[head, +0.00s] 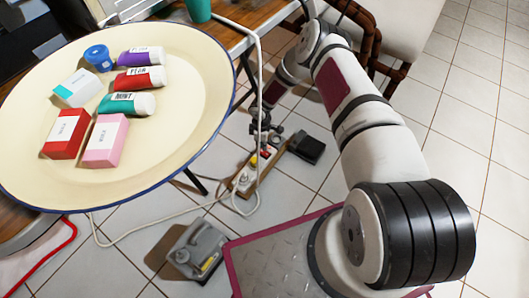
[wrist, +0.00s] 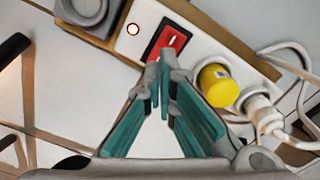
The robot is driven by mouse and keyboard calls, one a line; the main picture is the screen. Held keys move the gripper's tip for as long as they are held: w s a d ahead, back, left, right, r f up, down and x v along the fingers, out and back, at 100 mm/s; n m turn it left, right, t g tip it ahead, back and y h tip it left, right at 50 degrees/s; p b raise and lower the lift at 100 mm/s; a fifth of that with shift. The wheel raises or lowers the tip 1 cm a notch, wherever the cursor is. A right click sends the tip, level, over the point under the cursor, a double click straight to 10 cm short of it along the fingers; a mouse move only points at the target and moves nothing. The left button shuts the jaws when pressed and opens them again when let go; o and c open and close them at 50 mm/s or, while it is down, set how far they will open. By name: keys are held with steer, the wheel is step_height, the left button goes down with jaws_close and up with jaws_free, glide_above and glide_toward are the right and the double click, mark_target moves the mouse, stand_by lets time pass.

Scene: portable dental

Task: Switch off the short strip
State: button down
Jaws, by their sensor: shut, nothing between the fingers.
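A short white power strip (head: 244,180) lies on a wooden board on the tiled floor. In the wrist view the strip (wrist: 200,40) has a red rocker switch (wrist: 170,42) in a black frame, with a pale, red-ringed round light (wrist: 132,29) to its left. A yellow plug (wrist: 218,86) and a white plug (wrist: 262,112) sit in it to the right. My gripper (wrist: 164,76) is shut and empty, its fingertips at the lower edge of the switch. I cannot tell whether they touch it. In the head view my gripper (head: 262,143) reaches down over the strip.
A round cream tray (head: 190,130) with several small boxes and tubes fills the left. A grey device (head: 196,250) stands on the floor. A black box (head: 306,147) lies beside the strip. White cables run around the strip's plug end. Floor at the right is clear.

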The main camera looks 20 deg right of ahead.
steer(key=shift+f, duration=1.15)
stand_by(0.7)
steer(key=shift+r+p, duration=2.15)
steer(key=shift+r, duration=1.4)
steer(key=shift+f, duration=0.1)
